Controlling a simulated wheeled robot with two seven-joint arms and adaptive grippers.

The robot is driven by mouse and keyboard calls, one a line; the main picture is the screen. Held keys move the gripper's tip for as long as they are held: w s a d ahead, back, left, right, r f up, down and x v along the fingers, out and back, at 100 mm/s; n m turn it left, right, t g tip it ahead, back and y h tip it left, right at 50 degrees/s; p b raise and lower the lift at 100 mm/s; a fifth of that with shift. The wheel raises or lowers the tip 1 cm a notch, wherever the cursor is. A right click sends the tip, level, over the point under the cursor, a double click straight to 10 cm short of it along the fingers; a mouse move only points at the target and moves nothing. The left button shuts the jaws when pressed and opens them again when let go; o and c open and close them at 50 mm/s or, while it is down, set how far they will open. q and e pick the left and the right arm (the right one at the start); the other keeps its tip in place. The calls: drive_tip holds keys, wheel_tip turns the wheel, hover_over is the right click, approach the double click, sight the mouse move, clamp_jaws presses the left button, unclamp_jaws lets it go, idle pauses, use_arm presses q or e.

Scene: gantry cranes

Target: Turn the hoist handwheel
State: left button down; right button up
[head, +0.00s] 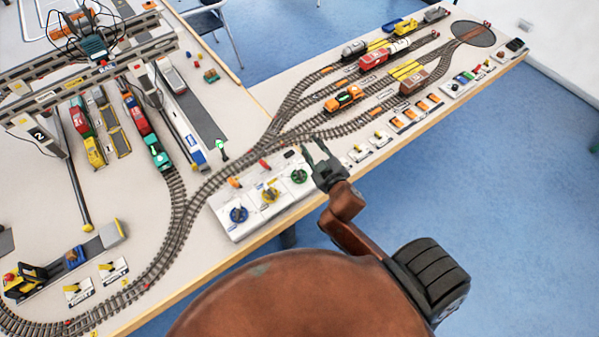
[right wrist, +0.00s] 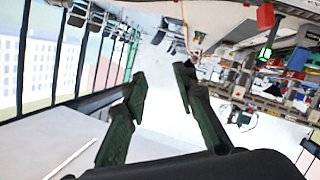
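A white control panel (head: 270,219) lies along the table's front edge. It carries three handwheels: a blue one (head: 239,214), a yellow one (head: 270,195) and a green one (head: 299,176). Their labels are too small to read, so I cannot tell which is the hoist wheel. My right gripper (head: 313,152) is near the panel's right end, just right of the green wheel and apart from it. In the right wrist view, the two fingers of this gripper (right wrist: 160,78) are spread with nothing between them. My left gripper is not in view.
A gantry crane (head: 100,68) spans tracks at the left. A toy track (head: 190,208) curves past the panel. Several trains stand at the back right. Blue floor lies beyond the table's front edge.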

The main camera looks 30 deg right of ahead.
drive_tip(key=w+a+r+n+t+y, duration=0.2)
drive_tip(key=w+a+r+n+y, duration=0.1)
drive_tip(key=a+r+n+y, duration=0.45)
drive_tip(key=w+a+r+n+t+y, duration=0.25)
drive_tip(key=a+r+n+y, duration=0.3)
drive_tip(key=a+r, duration=0.45)
drive_tip(key=s+a+f+n+g+y, duration=0.2)
drive_tip(key=a+f+n+g+y, duration=0.1)
drive_tip(key=a+n+g, duration=0.35)
drive_tip(key=s+a+f+n+g+y, duration=0.25)
drive_tip(key=a+f+n+g, duration=0.2)
drive_tip(key=a+n, duration=0.25)
drive_tip(key=n+g+h, duration=0.3)
drive_tip(key=g+h, duration=0.5)
drive_tip(key=h, duration=0.8)
hover_over(300, 173)
drive_tip(key=shift+y, duration=0.25)
wheel_tip(300, 173, down, 16)
drive_tip(key=shift+a+f, duration=0.15)
drive_tip(key=shift+f, duration=0.05)
drive_tip(key=shift+d+f, duration=0.2)
drive_tip(key=shift+f, duration=0.1)
wheel_tip(300, 173, down, 7)
drive_tip(key=shift+a, duration=0.1)
